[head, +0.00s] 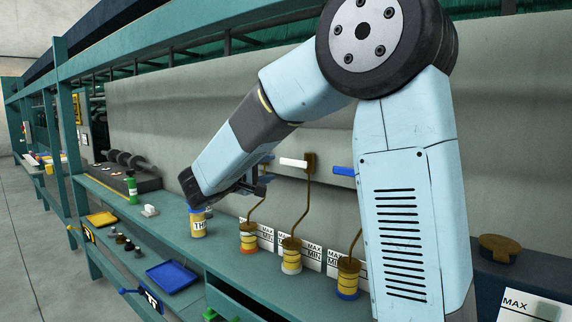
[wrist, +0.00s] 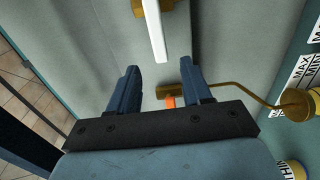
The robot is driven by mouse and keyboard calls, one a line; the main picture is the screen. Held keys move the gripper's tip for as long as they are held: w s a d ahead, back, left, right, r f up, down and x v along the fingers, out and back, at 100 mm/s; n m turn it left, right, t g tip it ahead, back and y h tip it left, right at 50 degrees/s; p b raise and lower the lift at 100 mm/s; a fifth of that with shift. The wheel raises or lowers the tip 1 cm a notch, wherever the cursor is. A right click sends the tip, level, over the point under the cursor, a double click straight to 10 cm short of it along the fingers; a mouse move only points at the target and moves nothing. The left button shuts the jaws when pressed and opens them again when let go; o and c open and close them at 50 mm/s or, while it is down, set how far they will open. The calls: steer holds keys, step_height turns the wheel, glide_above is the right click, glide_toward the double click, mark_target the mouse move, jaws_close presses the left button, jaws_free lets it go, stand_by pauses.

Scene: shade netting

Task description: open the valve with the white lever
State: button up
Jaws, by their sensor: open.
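The white lever (head: 293,162) sticks out to the left from the top of a bent brass stem. Its valve body (head: 291,256) is yellow and brown and stands on the bench. My gripper (head: 260,178) is to the left of this lever, open and empty. In the wrist view the white lever (wrist: 155,32) points toward my gripper (wrist: 159,72), its end near the gap between the fingertips. Whether it lies between the fingers in depth I cannot tell. An orange lever (wrist: 171,102) on another brass stem shows between the fingers, farther back.
A blue lever (head: 343,171) is right of the white one, partly behind my arm. A grey wall rises behind.

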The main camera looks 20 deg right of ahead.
mark_target(286, 163)
steer(key=x, duration=0.9)
steer(key=shift+w+d, duration=0.15)
steer(key=shift+d, duration=0.05)
jaws_close()
